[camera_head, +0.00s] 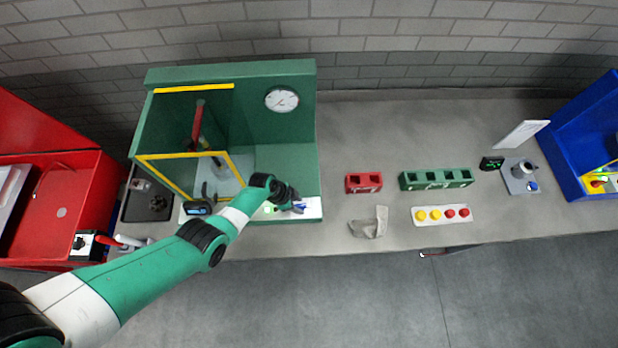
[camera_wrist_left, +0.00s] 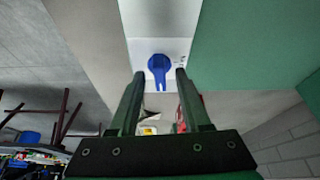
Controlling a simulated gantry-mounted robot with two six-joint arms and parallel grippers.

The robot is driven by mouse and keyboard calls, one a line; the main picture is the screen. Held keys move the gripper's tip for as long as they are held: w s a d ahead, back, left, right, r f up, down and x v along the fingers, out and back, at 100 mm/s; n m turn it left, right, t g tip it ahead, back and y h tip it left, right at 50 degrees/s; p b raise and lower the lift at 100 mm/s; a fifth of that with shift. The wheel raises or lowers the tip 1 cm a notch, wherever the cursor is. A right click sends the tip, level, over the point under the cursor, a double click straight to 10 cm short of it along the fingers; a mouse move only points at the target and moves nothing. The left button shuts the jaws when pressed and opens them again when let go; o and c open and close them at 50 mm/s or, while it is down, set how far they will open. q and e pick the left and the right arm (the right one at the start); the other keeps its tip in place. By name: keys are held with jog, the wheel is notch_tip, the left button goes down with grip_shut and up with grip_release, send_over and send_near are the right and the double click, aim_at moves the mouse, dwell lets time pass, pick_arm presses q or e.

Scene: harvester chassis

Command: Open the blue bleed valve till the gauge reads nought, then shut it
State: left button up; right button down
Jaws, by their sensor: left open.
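The blue bleed valve (camera_head: 301,207) is on the white front strip of the green machine (camera_head: 300,150), mostly hidden by my left gripper (camera_head: 293,204). In the left wrist view the blue bleed valve (camera_wrist_left: 159,65) shows a round head with a short lever pointing toward my gripper. My left gripper (camera_wrist_left: 160,76) is open, with one finger on each side of the valve and gaps visible. The round white gauge (camera_head: 282,99) is on the machine's back panel. Its dark needle shows, but the scale is too small to read. My right gripper is not in view.
A yellow-edged guard (camera_head: 192,156) stands left of my wrist. Right of the machine are a red block (camera_head: 363,183), a green block (camera_head: 436,179), a grey cloth-like piece (camera_head: 371,223) and a button strip (camera_head: 441,215). A red bin (camera_head: 95,190) is left; a blue bin (camera_head: 570,150) is right.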

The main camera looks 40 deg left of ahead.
pick_arm(q)
jog(key=shift+f, duration=0.15)
grip_shut()
jog(key=shift+n, duration=0.4)
jog(key=n+y+p, duration=0.1)
jog(key=n, duration=0.1)
jog(key=shift+d+n+t, duration=0.15)
jog(key=shift+n+t, duration=0.15)
jog(key=n+y, duration=0.1)
jog(key=n, duration=0.2)
jog(key=shift+d+n, duration=0.1)
jog(key=shift+n, duration=0.2)
jog(key=n+y, duration=0.1)
jog(key=n, duration=0.1)
jog(key=shift+d+n+y, duration=0.1)
jog(key=shift+n+y, duration=0.2)
jog(key=shift+n, duration=0.1)
jog(key=n+y, duration=0.1)
jog(key=n, duration=0.2)
jog(key=shift+b, duration=0.4)
jog(key=shift+d+n+g+y, duration=0.1)
jog(key=shift+n+g+y, duration=0.5)
jog(key=shift+n, duration=1.3)
